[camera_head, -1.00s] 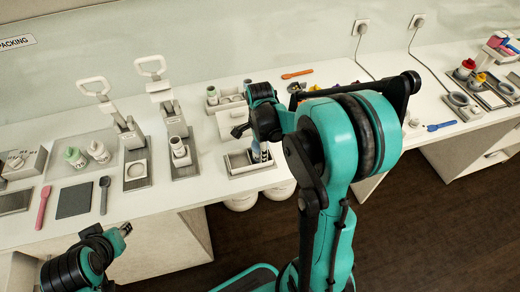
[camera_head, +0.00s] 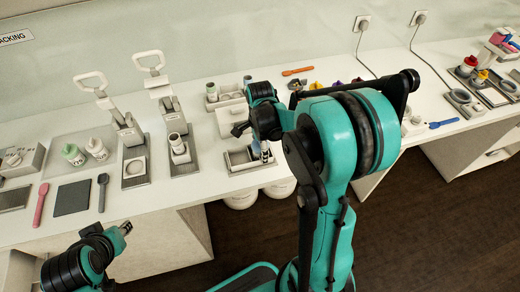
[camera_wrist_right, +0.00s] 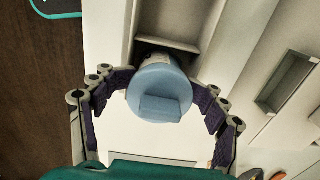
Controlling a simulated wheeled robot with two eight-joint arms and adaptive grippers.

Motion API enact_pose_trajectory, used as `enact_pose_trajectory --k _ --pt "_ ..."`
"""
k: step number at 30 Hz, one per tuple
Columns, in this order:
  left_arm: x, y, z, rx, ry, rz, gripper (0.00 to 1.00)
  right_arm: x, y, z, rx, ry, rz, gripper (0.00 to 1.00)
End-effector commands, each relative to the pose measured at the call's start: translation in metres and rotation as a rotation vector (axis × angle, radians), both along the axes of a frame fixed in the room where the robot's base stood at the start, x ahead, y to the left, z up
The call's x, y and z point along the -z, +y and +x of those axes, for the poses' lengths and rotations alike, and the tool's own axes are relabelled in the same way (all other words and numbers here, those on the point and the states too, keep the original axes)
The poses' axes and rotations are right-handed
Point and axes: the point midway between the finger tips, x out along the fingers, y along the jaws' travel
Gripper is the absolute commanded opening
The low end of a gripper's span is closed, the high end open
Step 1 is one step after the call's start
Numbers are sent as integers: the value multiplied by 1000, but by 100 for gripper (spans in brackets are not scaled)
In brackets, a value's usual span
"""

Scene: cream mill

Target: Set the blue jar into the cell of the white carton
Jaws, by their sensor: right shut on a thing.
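The blue jar (camera_wrist_right: 158,92) has a round light-blue lid with a raised block on top. My right gripper (camera_head: 262,138) is shut on it, with dark padded fingers on both sides in the right wrist view. The jar shows only as a small bluish patch in the head view (camera_head: 256,150). It is at the white carton (camera_head: 236,168), at the bench's front edge. In the right wrist view, the jar overlaps the near end of an open recess (camera_wrist_right: 172,44); its base is hidden, so I cannot tell its depth. My left gripper (camera_head: 124,228) is away from the bench, seemingly empty.
A box (camera_head: 230,118) stands behind the carton.

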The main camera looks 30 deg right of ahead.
Motion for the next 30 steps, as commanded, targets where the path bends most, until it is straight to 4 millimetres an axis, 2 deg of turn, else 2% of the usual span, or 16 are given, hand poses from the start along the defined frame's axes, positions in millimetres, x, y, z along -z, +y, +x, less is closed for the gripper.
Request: enact_pose_trajectory --k 7,8,11,23,30 --pt "0 0 0 0 0 0 31 0 -1 1 1 -3 -2 39" --pt "0 0 0 0 0 0 31 0 -1 1 1 -3 -2 71" --pt "0 0 0 0 0 0 31 0 -1 1 1 -3 -2 98" --pt "-2 0 0 0 0 0 31 -2 -1 1 0 -2 -1 98" --pt "-16 0 0 0 0 0 31 -21 0 1 0 -2 -1 98"
